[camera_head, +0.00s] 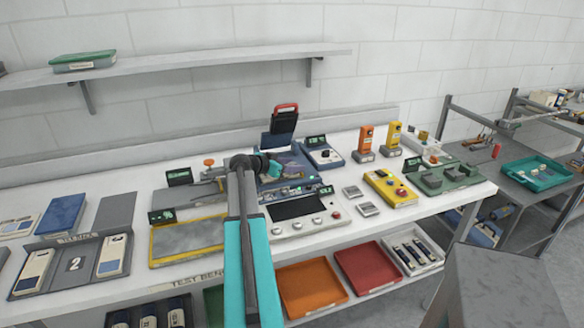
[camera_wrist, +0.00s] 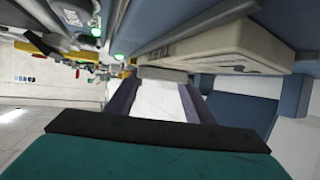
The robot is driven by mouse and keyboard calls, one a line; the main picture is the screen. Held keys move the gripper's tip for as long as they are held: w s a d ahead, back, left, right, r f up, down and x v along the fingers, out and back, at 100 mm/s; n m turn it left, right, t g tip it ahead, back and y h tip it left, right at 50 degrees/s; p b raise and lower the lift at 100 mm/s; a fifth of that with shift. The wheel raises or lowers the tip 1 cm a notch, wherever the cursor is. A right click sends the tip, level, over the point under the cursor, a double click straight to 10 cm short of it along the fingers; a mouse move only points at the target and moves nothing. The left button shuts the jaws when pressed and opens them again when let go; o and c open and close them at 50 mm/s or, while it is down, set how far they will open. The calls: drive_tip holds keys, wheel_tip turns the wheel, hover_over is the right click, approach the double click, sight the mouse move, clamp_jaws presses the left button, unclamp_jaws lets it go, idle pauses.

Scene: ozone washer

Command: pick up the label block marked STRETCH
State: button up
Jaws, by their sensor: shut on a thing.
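My gripper (camera_wrist: 160,82) shows in the wrist view with its two dark fingers reaching forward. It is shut on a small pale grey block (camera_wrist: 163,73) at the fingertips. No marking on that block can be read, so I cannot tell whether it says STRETCH. In the head view my gripper (camera_head: 272,168) is over the back middle of the white bench (camera_head: 140,190), at blue-grey equipment; the wrist hides its fingers and the held block there. A cream block with dark lettering (camera_wrist: 215,50) is close beyond the fingertips in the wrist view.
A dark panel with a red handle (camera_head: 284,120) stands behind my gripper. A control box with a black screen (camera_head: 300,210) is in front of it. Yellow and orange devices (camera_head: 366,140) stand to the right. A shelf (camera_head: 180,65) runs above the bench's back left.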

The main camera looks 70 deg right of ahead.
drive_tip(key=shift+r, duration=0.1)
drive_tip(key=shift+r+b, duration=0.7)
drive_tip(key=shift+r, duration=0.7)
drive_tip(key=shift+s+a+r, duration=0.1)
drive_tip(key=shift+a+r, duration=0.05)
drive_tip(key=shift+r, duration=0.05)
drive_tip(key=s+a+b, duration=0.1)
drive_tip(key=s+a, duration=0.1)
drive_tip(key=a, duration=0.2)
drive_tip(key=s+a+r+b, duration=0.1)
drive_tip(key=s+a, duration=0.2)
drive_tip(key=a, duration=0.2)
drive_tip(key=s+a+b, duration=0.2)
drive_tip(key=a, duration=0.2)
drive_tip(key=shift+s+a+r, duration=0.2)
drive_tip(key=shift+a+r, duration=0.05)
drive_tip(key=shift+a, duration=0.15)
